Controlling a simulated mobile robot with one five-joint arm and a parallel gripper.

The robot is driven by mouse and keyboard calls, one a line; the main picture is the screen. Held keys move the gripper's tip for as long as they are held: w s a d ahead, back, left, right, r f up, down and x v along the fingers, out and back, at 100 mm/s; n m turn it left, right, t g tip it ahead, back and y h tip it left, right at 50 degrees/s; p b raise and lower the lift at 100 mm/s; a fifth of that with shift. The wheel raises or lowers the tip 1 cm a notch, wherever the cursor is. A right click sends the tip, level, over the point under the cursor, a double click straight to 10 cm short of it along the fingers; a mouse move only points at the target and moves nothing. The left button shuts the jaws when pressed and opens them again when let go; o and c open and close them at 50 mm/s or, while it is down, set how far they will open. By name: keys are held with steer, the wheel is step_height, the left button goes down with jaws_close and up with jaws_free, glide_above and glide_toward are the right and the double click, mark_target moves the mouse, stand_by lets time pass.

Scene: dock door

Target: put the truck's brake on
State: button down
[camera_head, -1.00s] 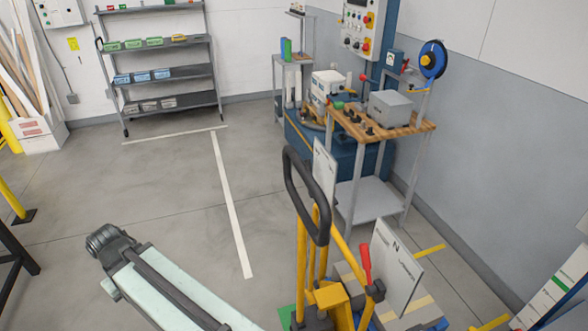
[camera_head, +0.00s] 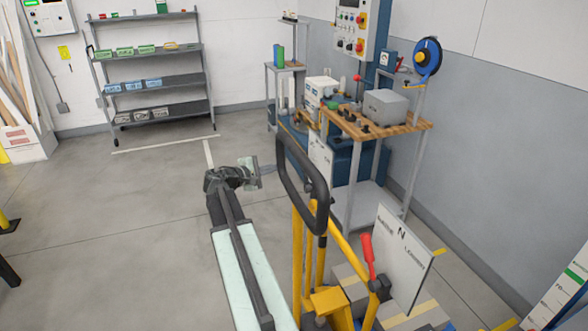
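The truck (camera_head: 308,260) stands at the lower middle, with yellow uprights and a black loop handle (camera_head: 288,185). A lever with a red grip (camera_head: 368,255) stands up on its right side, beside a white sign plate (camera_head: 402,258); I take this lever to be the brake. My gripper (camera_head: 268,168), at the end of my pale arm, is left of the loop handle and well away from the red lever. Its fingers are small and partly hidden, so I cannot tell whether they are open or shut. The truck's lower part is cut off by the frame.
A wooden-topped bench (camera_head: 385,128) with a grey box (camera_head: 386,106) stands behind the truck, near the right wall. A shelf rack (camera_head: 155,80) with small bins stands at the back left. The floor (camera_head: 110,225) left of my arm is mostly clear.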

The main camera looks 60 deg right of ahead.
steer(key=b+x, duration=0.3)
steer(key=x, duration=0.7)
steer(key=s, duration=0.1)
steer(key=s+a+r+p, duration=0.1)
steer(key=s+r+p, duration=0.1)
steer(key=shift+a, duration=0.3)
